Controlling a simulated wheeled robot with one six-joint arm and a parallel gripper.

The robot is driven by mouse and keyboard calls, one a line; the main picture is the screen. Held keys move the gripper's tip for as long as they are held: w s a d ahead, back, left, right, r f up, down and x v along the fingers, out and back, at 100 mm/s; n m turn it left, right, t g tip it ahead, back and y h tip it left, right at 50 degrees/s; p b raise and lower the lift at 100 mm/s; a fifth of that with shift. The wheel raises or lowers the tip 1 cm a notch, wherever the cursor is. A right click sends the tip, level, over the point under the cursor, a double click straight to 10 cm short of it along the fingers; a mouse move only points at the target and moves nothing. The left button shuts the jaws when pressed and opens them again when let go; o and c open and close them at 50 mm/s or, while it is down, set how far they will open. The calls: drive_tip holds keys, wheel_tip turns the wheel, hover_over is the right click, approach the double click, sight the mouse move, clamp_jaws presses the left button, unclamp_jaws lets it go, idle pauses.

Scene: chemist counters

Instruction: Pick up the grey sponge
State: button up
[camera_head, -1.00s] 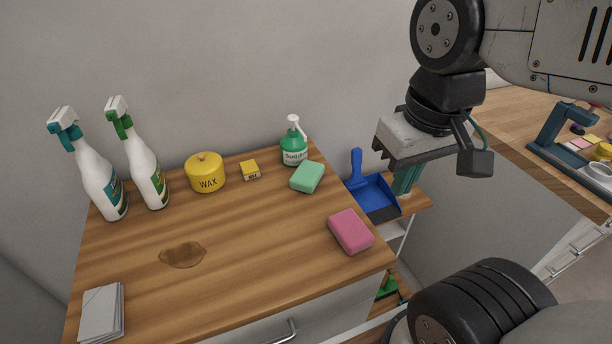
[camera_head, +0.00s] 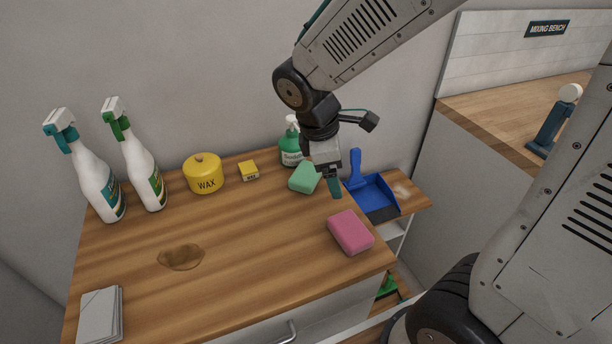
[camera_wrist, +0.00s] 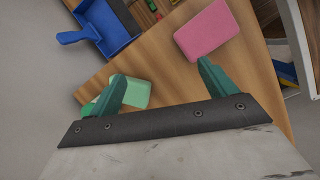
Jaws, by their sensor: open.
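No grey sponge shows in either view. Two sponges lie on the wooden counter (camera_head: 240,235): a mint green one (camera_head: 303,178) near the back right and a pink one (camera_head: 350,232) near the right edge. In the wrist view, my open fingers (camera_wrist: 162,72) are apart. The green sponge (camera_wrist: 137,93) is partly behind the left finger, and the pink sponge (camera_wrist: 207,29) lies beyond the right one.
Two spray bottles (camera_head: 97,185) (camera_head: 143,170), a yellow wax tin (camera_head: 204,175), a small yellow box (camera_head: 249,171) and a green pump bottle (camera_head: 290,149) stand along the back. A brown stain (camera_head: 181,257) and a grey folded stack (camera_head: 100,314) lie left. A blue dustpan (camera_head: 372,192) is right.

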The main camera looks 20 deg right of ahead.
sight(306, 172)
drive_tip(key=w+f+n+t, duration=0.1)
drive_tip(key=w+n, duration=0.2)
drive_tip(key=w+a+f+n, duration=0.1)
drive_tip(key=w+n, duration=0.2)
drive_tip(key=n, duration=0.1)
drive_tip(key=w+a+f+n+t, duration=0.1)
drive_tip(key=w+n, duration=0.2)
drive_tip(key=n, duration=0.1)
drive_tip(key=shift+w+a+t, duration=0.15)
drive_tip(key=shift+a+t, duration=0.05)
drive_tip(key=shift+t, duration=0.1)
drive_tip(key=shift+w+a+r+n, duration=0.1)
drive_tip(key=shift+w+n, duration=0.1)
drive_tip(key=shift+n, duration=0.35)
drive_tip(key=shift+w+a+n, duration=0.1)
drive_tip(key=shift+w+n, duration=0.05)
drive_tip(key=shift+n, duration=0.4)
drive_tip(key=shift+x, duration=3.9)
drive_tip(key=shift+s+a, duration=0.1)
drive_tip(key=shift+a, duration=0.05)
drive_tip(key=shift+f, duration=0.2)
drive_tip(key=shift+c, duration=0.3)
drive_tip(key=c, duration=1.1)
drive_tip(key=shift+o, duration=0.2)
drive_tip(key=shift+r, duration=0.1)
